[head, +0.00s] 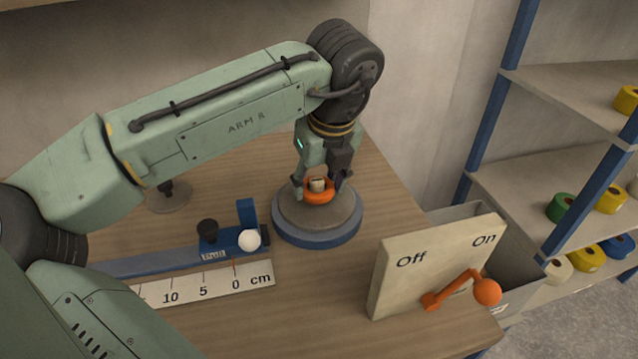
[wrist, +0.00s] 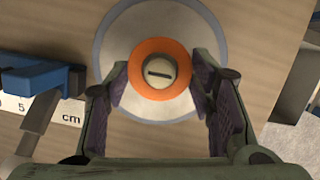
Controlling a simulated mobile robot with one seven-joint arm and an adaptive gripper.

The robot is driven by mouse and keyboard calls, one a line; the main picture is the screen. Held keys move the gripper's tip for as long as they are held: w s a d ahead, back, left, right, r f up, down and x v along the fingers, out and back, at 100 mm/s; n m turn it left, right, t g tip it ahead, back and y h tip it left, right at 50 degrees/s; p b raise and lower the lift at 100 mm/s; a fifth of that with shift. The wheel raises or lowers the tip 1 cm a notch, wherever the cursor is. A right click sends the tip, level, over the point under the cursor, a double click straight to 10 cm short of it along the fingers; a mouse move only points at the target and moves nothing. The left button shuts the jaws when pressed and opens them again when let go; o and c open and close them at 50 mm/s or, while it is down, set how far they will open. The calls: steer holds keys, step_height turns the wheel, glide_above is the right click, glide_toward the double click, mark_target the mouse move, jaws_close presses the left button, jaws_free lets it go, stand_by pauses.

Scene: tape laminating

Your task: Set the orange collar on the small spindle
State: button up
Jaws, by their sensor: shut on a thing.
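The orange collar (head: 318,197) is a ring around a cream spindle (head: 317,184) on a round grey disc with a blue rim (head: 283,228). In the wrist view the collar (wrist: 158,93) encircles the slotted spindle top (wrist: 157,73). The spindle top shows through and above the ring. My gripper (head: 322,184) points down over the disc, one finger on each side of the collar, shut on it. It also shows in the wrist view (wrist: 158,75). I cannot tell whether the collar's underside touches the disc.
A blue slide with a white ball (head: 249,240) and black knob (head: 207,230) lies left of the disc by a cm scale (head: 207,291). A dark post on a grey base (head: 168,198) stands behind my arm. An Off/On panel with an orange lever (head: 487,291) stands right; tape shelves beyond.

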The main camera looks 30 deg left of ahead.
steer(key=shift+f, duration=0.65)
steer(key=o, duration=1.1)
steer(key=shift+f, duration=0.1)
steer(key=shift+c, duration=0.2)
steer(key=b+v, duration=0.1)
steer(key=v, duration=1.1)
